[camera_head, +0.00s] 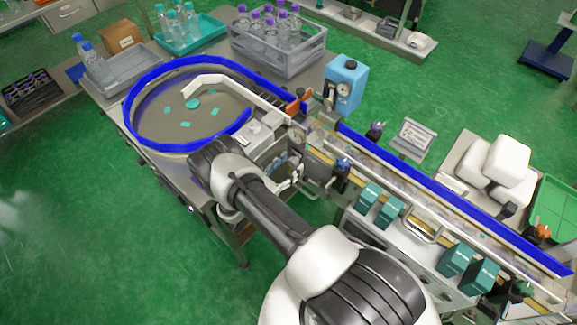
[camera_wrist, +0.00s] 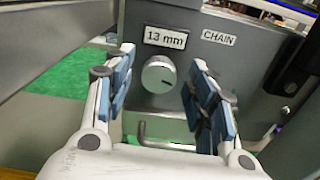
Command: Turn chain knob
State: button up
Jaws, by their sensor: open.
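No contact shows. In the head view my arm reaches to the machine's front beside the round table, and the knob cannot be made out clearly there.
A round turntable with a blue rim (camera_head: 135,96) lies left of the panel, and a conveyor with a blue rail (camera_head: 440,191) runs right. A blue canister (camera_head: 345,84) stands behind. A metal handle (camera_wrist: 160,145) lies below the knob. A dark part (camera_wrist: 294,70) stands right of the panel.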

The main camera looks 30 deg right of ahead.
jog(key=c, duration=1.1)
jog(key=shift+o, duration=0.2)
jog(key=shift+m, duration=0.3)
jog(key=m+b, duration=0.1)
jog(key=m, duration=0.1)
jog(key=shift+f+m, duration=0.1)
jog(key=shift+m, duration=0.2)
jog(key=shift+m+b, duration=0.7)
jog(key=shift+m, duration=1.5)
jog(key=o, duration=1.1)
jog(key=shift+c, duration=0.2)
